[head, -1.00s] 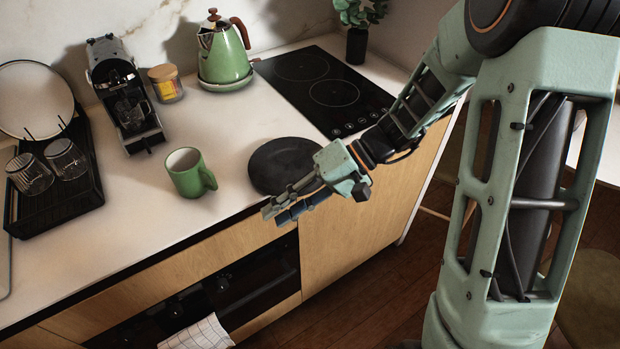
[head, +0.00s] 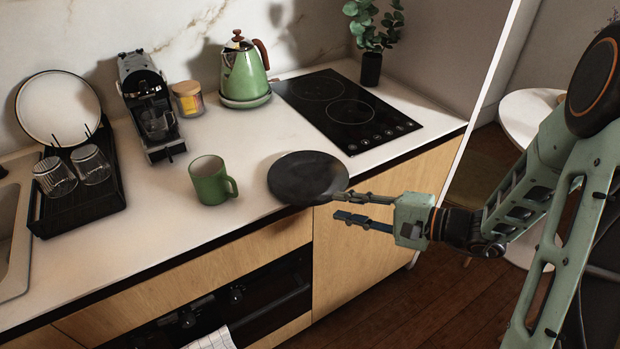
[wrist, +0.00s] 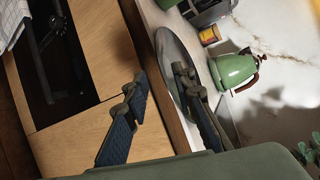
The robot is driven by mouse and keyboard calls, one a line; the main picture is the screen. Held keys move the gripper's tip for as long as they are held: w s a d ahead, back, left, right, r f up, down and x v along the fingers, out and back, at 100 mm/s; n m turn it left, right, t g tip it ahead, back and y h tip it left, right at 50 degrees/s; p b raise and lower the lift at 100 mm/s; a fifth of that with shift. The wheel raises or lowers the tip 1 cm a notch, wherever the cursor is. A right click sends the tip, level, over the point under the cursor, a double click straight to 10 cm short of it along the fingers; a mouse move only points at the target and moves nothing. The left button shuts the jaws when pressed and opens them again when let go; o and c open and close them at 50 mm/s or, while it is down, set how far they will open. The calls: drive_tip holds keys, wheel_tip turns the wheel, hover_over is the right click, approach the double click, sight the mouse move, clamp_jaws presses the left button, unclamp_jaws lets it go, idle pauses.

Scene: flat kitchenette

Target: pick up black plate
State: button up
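The black plate (head: 307,177) lies flat on the counter near its front edge, right of the green mug. My gripper (head: 342,206) is at the plate's front right rim, with its fingers pointing left. In the wrist view the plate (wrist: 178,75) shows partly behind one finger. My gripper (wrist: 160,85) is open there, with a clear gap between the fingers. One finger overlaps the plate in the picture and the other is in front of the cabinet. The counter's edge lies between them. I cannot tell whether a finger touches the plate.
A green mug (head: 210,182) stands left of the plate. A black cooktop (head: 345,108) lies behind it, with a green kettle (head: 244,72) beside it. A coffee machine (head: 150,110) and dish rack (head: 80,195) stand further left. The wooden cabinet front (head: 365,235) drops below the counter edge.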

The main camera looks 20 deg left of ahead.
sight(320, 201)
drive_tip(key=p+x, duration=0.1)
drive_tip(key=x, duration=0.5)
drive_tip(key=shift+s+a+r, duration=0.1)
drive_tip(key=shift+a, duration=0.2)
drive_tip(key=shift+c, duration=0.3)
clamp_jaws()
